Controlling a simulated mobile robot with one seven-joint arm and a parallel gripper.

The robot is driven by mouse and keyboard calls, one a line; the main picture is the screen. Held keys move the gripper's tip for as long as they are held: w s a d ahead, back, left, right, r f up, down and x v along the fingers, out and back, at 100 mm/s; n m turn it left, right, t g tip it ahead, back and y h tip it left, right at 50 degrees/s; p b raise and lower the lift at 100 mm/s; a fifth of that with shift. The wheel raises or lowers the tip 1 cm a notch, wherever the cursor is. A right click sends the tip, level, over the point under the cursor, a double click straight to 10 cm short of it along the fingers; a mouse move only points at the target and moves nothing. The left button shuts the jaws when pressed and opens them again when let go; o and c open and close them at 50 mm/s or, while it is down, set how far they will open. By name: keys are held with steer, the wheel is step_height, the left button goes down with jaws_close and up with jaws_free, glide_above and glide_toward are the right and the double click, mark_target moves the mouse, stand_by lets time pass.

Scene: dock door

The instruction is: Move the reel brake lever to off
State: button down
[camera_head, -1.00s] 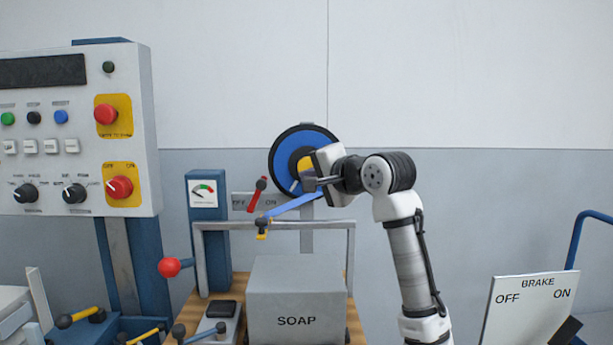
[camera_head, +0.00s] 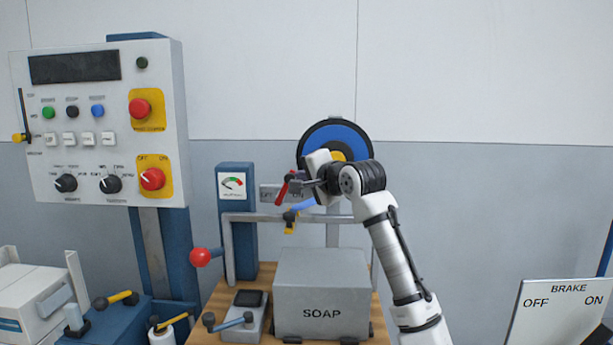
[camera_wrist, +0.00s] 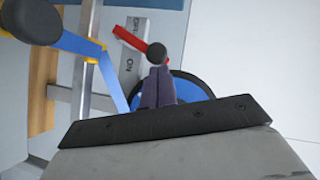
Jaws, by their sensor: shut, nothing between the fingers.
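The red brake lever (camera_head: 282,192) has a black ball at its upper end and slants down to the left in the head view. It is in front of a small grey plate (camera_head: 266,197) marked OFF on the left and ON on the right. In the wrist view the red lever (camera_wrist: 130,36) runs to its black ball (camera_wrist: 156,53), just beyond my fingertips. My gripper (camera_head: 300,185) is shut and empty, on the ON side of the ball. The fingertips (camera_wrist: 158,72) look very near the ball; I cannot tell whether they touch.
The blue reel (camera_head: 345,135) is behind my gripper. A grey rail (camera_head: 245,217) with a blue and yellow handle (camera_head: 291,220) is below the lever. A SOAP box (camera_head: 320,290) is lower down. A larger BRAKE sign (camera_head: 560,315) stands at right.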

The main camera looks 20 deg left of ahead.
steer(key=shift+r, duration=0.1)
steer(key=shift+a+r+p, duration=0.2)
steer(key=shift+a+p, duration=0.05)
steer(key=shift+p, duration=0.35)
steer(key=shift+s+a+r+n+h+p, duration=0.1)
steer(key=shift+a+n+h+p, duration=0.05)
steer(key=shift+n+h+p, duration=0.25)
steer(key=s+a+r+n+h+p, duration=0.1)
steer(key=s+a+n+h+p, duration=0.1)
steer(key=a+n+h+p, duration=0.2)
steer(key=a+p, duration=0.3)
steer(key=p, duration=0.2)
steer(key=shift+a+r+g+h, duration=0.3)
steer(key=shift+h, duration=0.1)
steer(key=shift+s+r, duration=0.1)
